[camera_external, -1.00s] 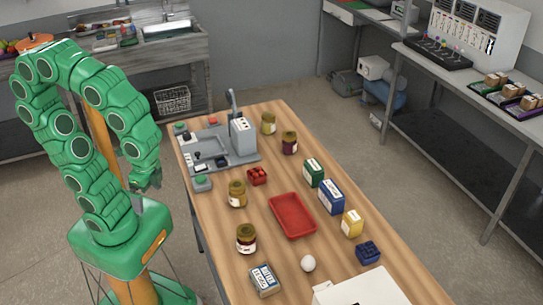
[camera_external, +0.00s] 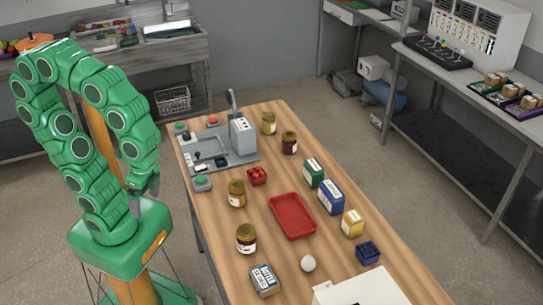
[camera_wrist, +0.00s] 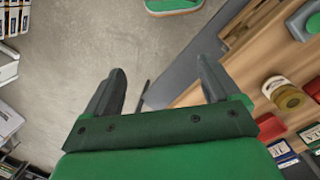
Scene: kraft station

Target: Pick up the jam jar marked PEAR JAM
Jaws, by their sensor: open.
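Several jam jars stand on the wooden table: a yellowish jar (camera_external: 269,123) and a dark red jar (camera_external: 289,143) at the far end, a golden-brown jar (camera_external: 237,193) left of the red tray, and a dark jar (camera_external: 246,238) nearer the front. Their labels are too small to read, so I cannot tell which is PEAR JAM. In the wrist view a yellowish jar (camera_wrist: 285,93) shows at the right, with a dark red jar (camera_wrist: 315,90) cut off at the edge. My gripper (camera_external: 144,190) hangs left of the table, apart from every jar. In the wrist view its fingers (camera_wrist: 160,72) are spread and empty.
A red tray (camera_external: 292,216) lies mid-table. A grey machine (camera_external: 220,148) fills the far left end. Blue (camera_external: 331,196), green (camera_external: 313,172) and yellow (camera_external: 352,223) boxes line the right side. An egg (camera_external: 308,263), butter box (camera_external: 265,279) and white case (camera_external: 360,290) are near the front.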

